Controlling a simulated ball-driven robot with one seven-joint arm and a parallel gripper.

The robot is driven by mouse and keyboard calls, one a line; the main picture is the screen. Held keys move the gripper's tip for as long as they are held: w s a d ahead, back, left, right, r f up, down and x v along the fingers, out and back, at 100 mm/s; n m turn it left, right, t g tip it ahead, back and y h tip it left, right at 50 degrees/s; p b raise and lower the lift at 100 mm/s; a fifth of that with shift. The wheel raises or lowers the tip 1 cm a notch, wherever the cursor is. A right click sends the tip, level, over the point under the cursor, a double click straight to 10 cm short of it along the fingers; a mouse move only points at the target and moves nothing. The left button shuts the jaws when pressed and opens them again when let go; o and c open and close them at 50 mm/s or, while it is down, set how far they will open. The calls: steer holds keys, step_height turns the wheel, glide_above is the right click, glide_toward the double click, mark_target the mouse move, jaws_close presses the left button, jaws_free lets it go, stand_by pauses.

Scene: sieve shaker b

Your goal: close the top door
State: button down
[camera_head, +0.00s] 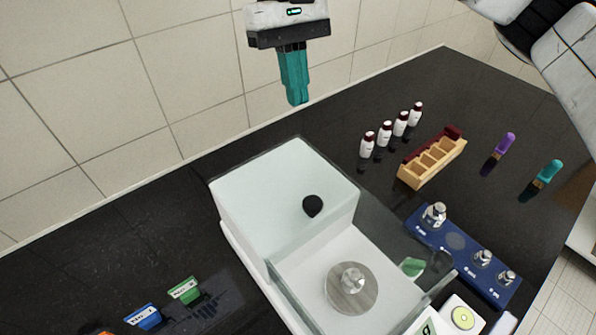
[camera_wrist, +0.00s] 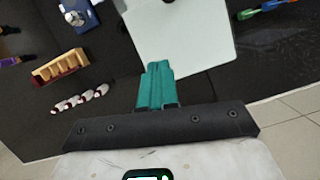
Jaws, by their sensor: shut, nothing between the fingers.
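A white balance (camera_head: 236,195) stands on the black bench. The top door, seemingly a clear pane, lies back over the rear housing; its black knob (camera_head: 312,206) sits near the front edge of that housing. The weighing chamber in front shows uncovered from above, with a metal weight (camera_head: 352,278) on the round pan (camera_head: 345,295). My gripper (camera_head: 298,102) has teal fingers, shut and empty, pointing down above and behind the balance, apart from it. In the wrist view my gripper (camera_wrist: 157,65) shows over the rear of the housing (camera_wrist: 185,50), with the knob cut off at the top edge.
Several white bottles (camera_head: 384,134), a wooden rack (camera_head: 430,160), purple (camera_head: 505,144) and teal (camera_head: 549,172) brushes and a blue weight tray (camera_head: 462,256) stand right of the balance. A glass side pane with a green handle (camera_head: 412,267) is at its right.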

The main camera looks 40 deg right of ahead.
steer(key=a, duration=0.3)
glide_toward(300, 198)
steer(key=shift+w+d+f+n+p, duration=0.15)
steer(key=shift+w+f, duration=0.15)
steer(key=shift+f, duration=0.25)
steer(key=shift+w+d+f+n+p, duration=0.15)
steer(key=shift+w+f, duration=0.2)
steer(key=shift+f, duration=0.2)
steer(key=s, duration=0.2)
steer(key=s+f, duration=0.1)
steer(key=shift+a+f+p, duration=0.1)
steer(key=shift+a+p, duration=0.2)
steer(key=shift+p, duration=0.1)
steer(key=shift+s+a+f, duration=0.15)
steer(key=shift+s, duration=0.4)
steer(key=shift+a, duration=0.1)
